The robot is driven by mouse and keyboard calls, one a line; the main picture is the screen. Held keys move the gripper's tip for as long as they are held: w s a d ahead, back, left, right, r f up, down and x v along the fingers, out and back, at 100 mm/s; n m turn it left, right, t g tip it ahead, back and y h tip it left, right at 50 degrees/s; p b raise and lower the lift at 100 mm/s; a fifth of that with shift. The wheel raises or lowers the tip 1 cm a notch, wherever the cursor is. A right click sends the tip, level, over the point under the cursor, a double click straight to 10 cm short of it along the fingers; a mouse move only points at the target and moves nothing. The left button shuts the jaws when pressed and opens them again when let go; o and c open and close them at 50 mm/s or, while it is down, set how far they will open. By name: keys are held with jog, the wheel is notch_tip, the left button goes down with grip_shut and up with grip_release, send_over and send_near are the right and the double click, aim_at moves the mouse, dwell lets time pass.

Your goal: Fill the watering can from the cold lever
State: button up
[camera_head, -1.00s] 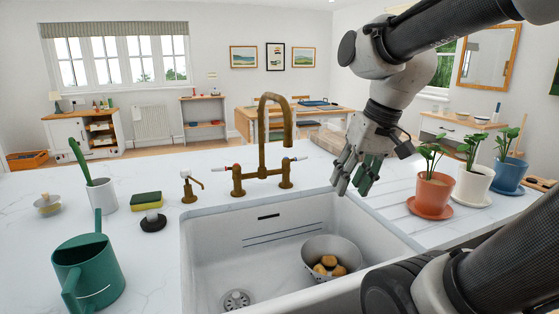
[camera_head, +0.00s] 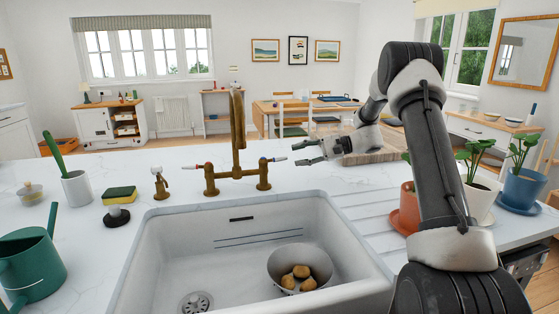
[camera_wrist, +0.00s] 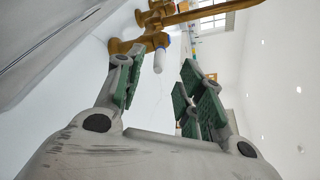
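The green watering can (camera_head: 35,262) stands on the counter left of the sink, cut off by the left picture edge. The brass tap (camera_head: 237,140) stands behind the sink, its spout seen nearly edge-on. Its right lever (camera_head: 273,159) has a pale tip; its left lever (camera_head: 190,167) has a red mark. My gripper (camera_head: 296,153) is open and empty, pointing left just right of the right lever. In the wrist view, a white-tipped lever (camera_wrist: 160,57) lies ahead, between the directions of the green-padded fingers (camera_wrist: 158,88) and apart from them.
The sink (camera_head: 155,265) holds a colander (camera_head: 300,262) with potatoes. A soap pump (camera_head: 160,184), sponge (camera_head: 119,194) and brush pot (camera_head: 76,188) stand left of the tap. Potted plants (camera_head: 480,195) stand right, partly behind my arm. No running water shows.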

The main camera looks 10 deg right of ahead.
aim_at(286, 158)
jog(key=x, duration=0.7)
jog(key=shift+a+f, duration=0.15)
jog(key=shift+a, duration=0.1)
jog(key=shift+c, duration=0.3)
grip_shut()
